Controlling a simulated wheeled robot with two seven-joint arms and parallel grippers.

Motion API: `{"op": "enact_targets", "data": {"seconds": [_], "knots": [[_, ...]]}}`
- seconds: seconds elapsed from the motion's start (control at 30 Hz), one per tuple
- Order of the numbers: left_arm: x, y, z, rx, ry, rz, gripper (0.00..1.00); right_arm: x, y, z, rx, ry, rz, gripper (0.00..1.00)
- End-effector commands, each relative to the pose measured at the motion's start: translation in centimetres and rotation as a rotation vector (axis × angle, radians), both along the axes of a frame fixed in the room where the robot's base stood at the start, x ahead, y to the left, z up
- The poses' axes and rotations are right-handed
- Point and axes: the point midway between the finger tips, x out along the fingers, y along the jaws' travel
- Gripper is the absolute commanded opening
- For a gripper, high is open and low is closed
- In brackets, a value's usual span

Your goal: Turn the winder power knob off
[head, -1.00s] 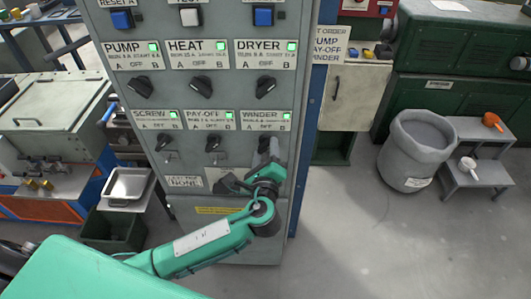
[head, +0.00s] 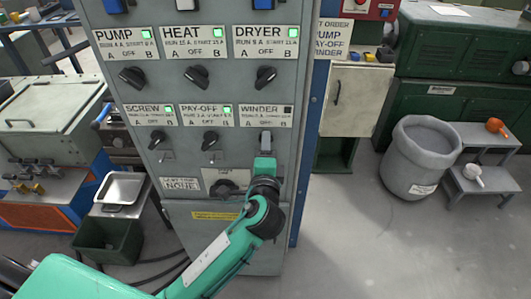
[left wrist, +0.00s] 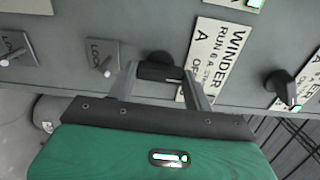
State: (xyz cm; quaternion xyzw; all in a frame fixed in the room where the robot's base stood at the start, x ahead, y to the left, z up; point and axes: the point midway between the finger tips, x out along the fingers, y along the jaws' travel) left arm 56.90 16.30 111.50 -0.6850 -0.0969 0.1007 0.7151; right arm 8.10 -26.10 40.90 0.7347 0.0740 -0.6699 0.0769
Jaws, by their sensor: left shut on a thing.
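The winder power knob (left wrist: 158,65) is a dark rotary knob below the WINDER label (head: 264,116) on the grey control panel. The label also shows in the left wrist view (left wrist: 214,58). The small lamp (head: 288,110) at the label's corner is dark. My left gripper (head: 265,146) reaches up to the panel from below and is shut on the knob. In the left wrist view its two fingers (left wrist: 160,82) stand on either side of the knob. In the head view the gripper hides most of the knob, which seems to stand upright, towards OFF. My right gripper is not in view.
The PAY-OFF knob (head: 210,140) and SCREW knob (head: 157,139) sit left of my gripper, and the DRYER knob (head: 265,77) above it. Their lamps are green. Small lock toggles sit below the lower row. Open floor lies to the right, before a grey bin (head: 418,165).

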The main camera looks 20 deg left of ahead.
Motion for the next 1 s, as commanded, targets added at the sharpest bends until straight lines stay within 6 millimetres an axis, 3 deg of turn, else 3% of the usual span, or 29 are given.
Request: {"op": "enact_targets", "data": {"seconds": [0.6, 0.63, 0.7, 1.0], "knots": [[-0.04, -0.06, -0.15, -0.042, -0.009, -0.001, 0.28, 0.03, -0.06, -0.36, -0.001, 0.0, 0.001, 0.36], [-0.04, -0.06, -0.16, -0.042, -0.009, -0.001, 0.57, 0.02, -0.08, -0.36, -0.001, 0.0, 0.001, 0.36], [-0.04, -0.06, -0.15, -0.042, -0.009, -0.001, 0.7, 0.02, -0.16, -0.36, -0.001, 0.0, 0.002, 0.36], [-0.09, -0.05, -0.08, -0.042, -0.011, -0.001, 0.73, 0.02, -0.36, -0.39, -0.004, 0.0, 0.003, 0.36]]}}
